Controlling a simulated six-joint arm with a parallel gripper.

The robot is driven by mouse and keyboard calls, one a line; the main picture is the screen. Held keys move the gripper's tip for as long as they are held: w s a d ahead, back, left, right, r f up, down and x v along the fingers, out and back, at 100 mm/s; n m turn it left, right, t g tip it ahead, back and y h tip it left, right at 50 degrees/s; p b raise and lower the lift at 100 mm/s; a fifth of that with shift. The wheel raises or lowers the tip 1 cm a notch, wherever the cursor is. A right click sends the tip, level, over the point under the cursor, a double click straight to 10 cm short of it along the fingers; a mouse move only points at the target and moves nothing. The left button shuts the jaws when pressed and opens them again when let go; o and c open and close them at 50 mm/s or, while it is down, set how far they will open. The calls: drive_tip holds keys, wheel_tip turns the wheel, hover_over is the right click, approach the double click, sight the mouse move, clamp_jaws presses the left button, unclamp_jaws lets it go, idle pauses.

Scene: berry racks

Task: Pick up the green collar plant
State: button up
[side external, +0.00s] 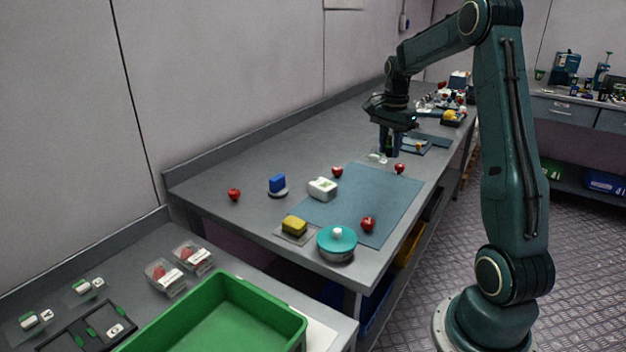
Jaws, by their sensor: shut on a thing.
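My gripper (389,152) points down over the far part of the long grey bench, beyond the blue mat. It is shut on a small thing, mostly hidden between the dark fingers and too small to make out. A small pale, clear-looking item (377,158) shows just beside the fingertips; I cannot tell whether it is held or stands on the bench. I cannot pick out the green collar plant for certain. Small white pieces with green bands (35,319) and (88,285) lie on the near left bench, far from my gripper.
The blue mat (345,212) has red berries (368,224) on and around it, a white box (322,189) and a teal-lidded pot (337,242) at its edges. A green crate (290,318), a black rack (75,335) and clear punnets (165,276) stand nearer. The far bench end is cluttered.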

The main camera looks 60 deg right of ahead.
drive_tip(key=shift+r, duration=3.1)
